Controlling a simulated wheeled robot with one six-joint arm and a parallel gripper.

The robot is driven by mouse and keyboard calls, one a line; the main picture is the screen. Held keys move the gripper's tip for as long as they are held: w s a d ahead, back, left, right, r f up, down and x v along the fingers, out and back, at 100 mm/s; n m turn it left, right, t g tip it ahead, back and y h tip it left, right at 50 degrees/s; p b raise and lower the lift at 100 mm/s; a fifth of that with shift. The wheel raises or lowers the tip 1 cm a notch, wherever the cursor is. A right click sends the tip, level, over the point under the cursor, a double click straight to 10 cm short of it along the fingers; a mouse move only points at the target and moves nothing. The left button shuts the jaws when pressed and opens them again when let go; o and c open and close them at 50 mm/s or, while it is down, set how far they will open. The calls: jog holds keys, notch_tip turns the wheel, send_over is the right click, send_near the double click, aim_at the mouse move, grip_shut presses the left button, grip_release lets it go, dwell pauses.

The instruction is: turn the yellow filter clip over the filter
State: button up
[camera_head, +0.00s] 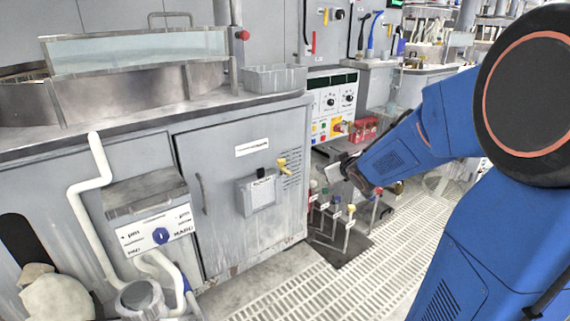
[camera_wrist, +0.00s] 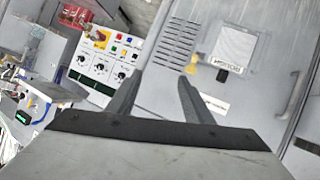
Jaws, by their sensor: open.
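The yellow filter clip (camera_head: 282,165) sits on the grey cabinet door, at the upper right of a grey box with a pale front (camera_head: 262,194), which appears to be the filter. In the wrist view the clip (camera_wrist: 191,69) shows just beyond the right finger's tip, beside the pale-fronted box (camera_wrist: 236,47). The clip seems turned away from the box front, not across it. My gripper (camera_wrist: 160,76) is open and empty, its fingers pointing towards the door. In the head view my gripper (camera_head: 336,172) is right of the clip, apart from it.
Vent slots (camera_head: 293,183) lie beside the clip, and a door handle (camera_head: 201,193) stands at the left. A control panel (camera_head: 332,103) and red boxes (camera_head: 364,129) are behind my arm. Several coloured-top posts (camera_head: 337,207) stand on the floor below my gripper.

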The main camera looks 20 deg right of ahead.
jog(key=w+f+n+t+y, duration=0.2)
jog(key=w+f+n+y, duration=0.2)
jog(key=w+f+y, duration=0.45)
jog(key=shift+y, duration=0.85)
jog(key=x, duration=1.5)
jog(key=shift+w+a, duration=0.1)
jog(key=shift+a, duration=0.5)
jog(key=shift+c, duration=0.6)
jog(key=c, duration=1)
